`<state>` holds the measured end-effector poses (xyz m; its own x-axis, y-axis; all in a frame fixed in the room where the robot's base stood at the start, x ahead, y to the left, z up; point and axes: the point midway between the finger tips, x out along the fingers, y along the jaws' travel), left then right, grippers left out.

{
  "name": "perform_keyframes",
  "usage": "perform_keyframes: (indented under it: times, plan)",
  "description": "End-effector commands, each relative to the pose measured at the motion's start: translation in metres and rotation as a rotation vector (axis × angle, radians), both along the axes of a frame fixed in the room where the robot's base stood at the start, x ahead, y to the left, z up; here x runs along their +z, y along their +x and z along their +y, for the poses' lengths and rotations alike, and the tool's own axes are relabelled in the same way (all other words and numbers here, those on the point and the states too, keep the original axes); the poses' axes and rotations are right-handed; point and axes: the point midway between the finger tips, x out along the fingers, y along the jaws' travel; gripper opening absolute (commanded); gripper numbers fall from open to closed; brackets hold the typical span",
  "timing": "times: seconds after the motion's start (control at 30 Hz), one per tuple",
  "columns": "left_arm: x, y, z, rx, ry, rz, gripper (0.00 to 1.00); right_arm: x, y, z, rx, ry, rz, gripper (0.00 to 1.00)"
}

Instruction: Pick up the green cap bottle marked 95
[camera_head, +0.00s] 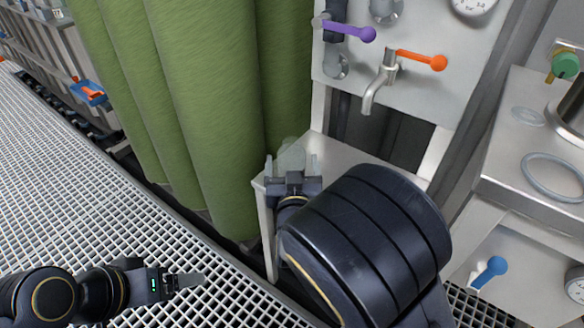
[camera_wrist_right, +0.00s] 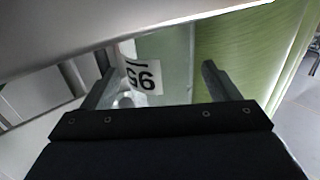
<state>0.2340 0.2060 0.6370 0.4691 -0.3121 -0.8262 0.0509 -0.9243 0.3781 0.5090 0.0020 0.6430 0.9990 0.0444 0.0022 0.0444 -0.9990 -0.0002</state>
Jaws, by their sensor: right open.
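A pale, translucent bottle (camera_head: 291,154) stands on the small grey shelf below the tap, in the head view. In the right wrist view a white label (camera_wrist_right: 143,78) with "95" reads upside down on the bottle's clear body. I cannot make out a green cap in either view. My right gripper (camera_head: 292,168) is open, with its fingers reaching to either side of the bottle; the wrist view shows them apart too (camera_wrist_right: 161,78). Whether they touch it I cannot tell. My left gripper (camera_head: 188,281) is low over the grating, seen edge-on, away from the bottle.
Tall green cylinders (camera_head: 190,100) stand just left of the shelf (camera_head: 345,158). A metal tap (camera_head: 377,85) with an orange handle hangs above and right of the bottle, beside a purple-handled valve (camera_head: 347,30). A steel bench (camera_head: 520,150) is at the right.

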Motion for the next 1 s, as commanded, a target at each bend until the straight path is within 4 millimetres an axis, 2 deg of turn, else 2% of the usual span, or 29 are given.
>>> perform_keyframes:
  times: [0.03,0.2,0.47,0.83,1.0]
  plan:
    - [-0.008,0.000,0.000,0.000,0.000,0.000,0.81,-0.004,0.009,0.001,-0.001,0.000,-0.002,0.82]
    - [-0.010,0.000,0.000,0.000,0.000,0.000,0.81,-0.002,0.027,0.002,-0.001,0.000,0.001,0.82]
    - [-0.010,0.000,0.000,0.000,0.000,0.000,0.81,-0.001,0.029,0.002,0.001,-0.001,0.002,0.82]
    - [-0.010,0.000,0.000,0.000,0.000,0.001,0.81,-0.001,0.028,0.002,0.001,0.000,0.002,0.34]
    - [-0.010,0.000,0.000,0.000,0.000,0.000,0.81,-0.001,0.028,0.002,0.001,0.000,0.002,0.34]
